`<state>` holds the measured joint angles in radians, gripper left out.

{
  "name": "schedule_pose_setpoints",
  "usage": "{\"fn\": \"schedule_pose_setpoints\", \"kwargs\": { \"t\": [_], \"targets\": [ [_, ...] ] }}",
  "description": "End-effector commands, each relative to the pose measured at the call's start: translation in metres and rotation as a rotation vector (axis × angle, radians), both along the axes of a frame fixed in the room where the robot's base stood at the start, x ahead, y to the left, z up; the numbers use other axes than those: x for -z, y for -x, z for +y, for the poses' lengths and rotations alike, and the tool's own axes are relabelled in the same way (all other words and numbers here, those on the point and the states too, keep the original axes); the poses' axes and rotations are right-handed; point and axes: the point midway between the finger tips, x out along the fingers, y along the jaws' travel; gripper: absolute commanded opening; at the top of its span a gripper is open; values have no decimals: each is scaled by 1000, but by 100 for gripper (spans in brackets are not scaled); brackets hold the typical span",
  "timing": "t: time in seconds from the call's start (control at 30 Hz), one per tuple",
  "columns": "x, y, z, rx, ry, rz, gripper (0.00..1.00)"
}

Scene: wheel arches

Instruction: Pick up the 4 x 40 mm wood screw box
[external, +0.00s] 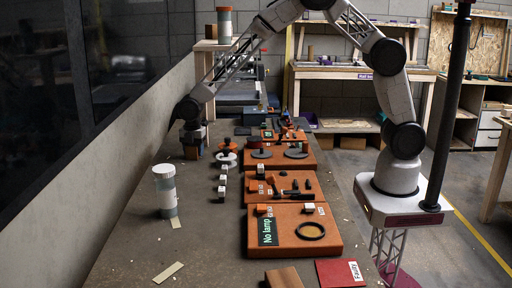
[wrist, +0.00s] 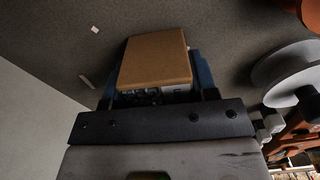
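A brown box (wrist: 155,58), with a flat plain top, lies in front of my gripper in the wrist view, slightly turned. No label can be read on it, so I cannot tell if it is the wood screw box. Blue finger parts of my gripper (wrist: 157,85) show along both its sides. Whether they press on it or stand apart is not clear. In the external view my gripper (external: 192,140) points down at the far left of the bench, around or just over a small brownish box (external: 191,153) that it partly hides.
Orange cases (external: 290,233) line the bench's right side. White-grey blocks (external: 222,187) and a round spool-like thing (external: 227,158) stand to the right of my gripper. A white-capped jar (external: 165,190) stands nearer the camera. A wall (external: 130,160) runs close along the left edge.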

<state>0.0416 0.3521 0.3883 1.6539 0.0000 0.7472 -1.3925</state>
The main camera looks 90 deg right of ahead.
Motion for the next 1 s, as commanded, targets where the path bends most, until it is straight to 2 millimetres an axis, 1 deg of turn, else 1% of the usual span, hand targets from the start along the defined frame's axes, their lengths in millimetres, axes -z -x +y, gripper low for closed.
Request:
{"fn": "schedule_pose_setpoints", "kwargs": {
  "t": [0.03,0.1,0.17,0.43,0.57,0.77,0.9,0.93,1.0],
  "targets": [
    [0,0,0,0,0,0,43],
    [0,0,0,0,0,0,32],
    [0,0,0,0,0,0,24],
    [-1,0,0,0,0,-1,24],
    [-5,0,0,0,0,-1,24],
    [-21,0,0,0,0,-2,24],
    [-39,0,0,0,0,-2,24],
    [-36,0,8,-2,0,1,24],
    [-35,0,21,-3,0,0,24]
  ]
}}
